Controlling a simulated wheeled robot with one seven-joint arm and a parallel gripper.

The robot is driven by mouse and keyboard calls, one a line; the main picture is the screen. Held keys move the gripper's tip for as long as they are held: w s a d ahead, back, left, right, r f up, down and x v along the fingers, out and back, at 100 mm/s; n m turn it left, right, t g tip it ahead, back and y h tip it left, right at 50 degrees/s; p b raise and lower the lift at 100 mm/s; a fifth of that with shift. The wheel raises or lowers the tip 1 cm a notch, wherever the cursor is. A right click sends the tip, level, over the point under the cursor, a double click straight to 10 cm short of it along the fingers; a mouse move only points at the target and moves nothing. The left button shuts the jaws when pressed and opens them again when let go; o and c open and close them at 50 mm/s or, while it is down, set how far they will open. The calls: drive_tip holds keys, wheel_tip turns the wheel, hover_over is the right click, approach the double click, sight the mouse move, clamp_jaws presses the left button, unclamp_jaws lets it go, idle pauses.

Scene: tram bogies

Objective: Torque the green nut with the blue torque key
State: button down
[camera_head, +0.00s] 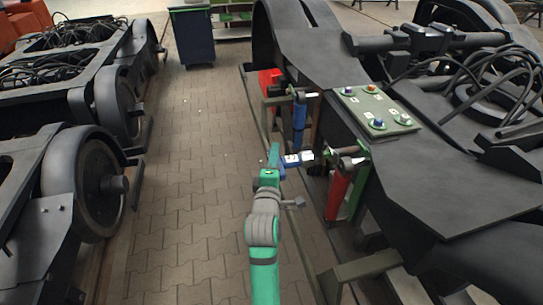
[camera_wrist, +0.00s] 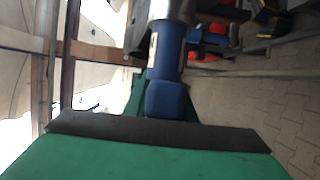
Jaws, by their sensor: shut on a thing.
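My gripper (camera_head: 277,163) is shut on the blue torque key (camera_head: 292,160), out over the paved aisle, left of the bogie. The key's pale end points right, toward the bogie side. In the wrist view the key's blue body (camera_wrist: 165,65) stands out from my gripper (camera_wrist: 165,105), with a grey metal part at the top. The green nut (camera_head: 404,119) looks to be the one at the front right of a green plate (camera_head: 362,101) on the bogie. The key is apart from the plate, to its lower left.
The plate also bears a red nut (camera_head: 371,88) and blue-looking ones (camera_head: 378,124). Another blue tool (camera_head: 299,115) and a red tool (camera_head: 338,190) hang at the bogie's side. Black cables (camera_head: 490,85) loop at right. Another bogie (camera_head: 85,175) stands left; the paved aisle (camera_head: 180,210) is clear.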

drive_tip(key=w+d, duration=0.2)
drive_tip(key=d, duration=0.3)
drive_tip(key=shift+d, duration=0.35)
idle(0.6)
drive_tip(key=shift+a, duration=0.1)
drive_tip(key=shift+r+m+t, duration=0.3)
drive_tip(key=shift+r+t, duration=0.05)
drive_tip(key=shift+t, duration=0.65)
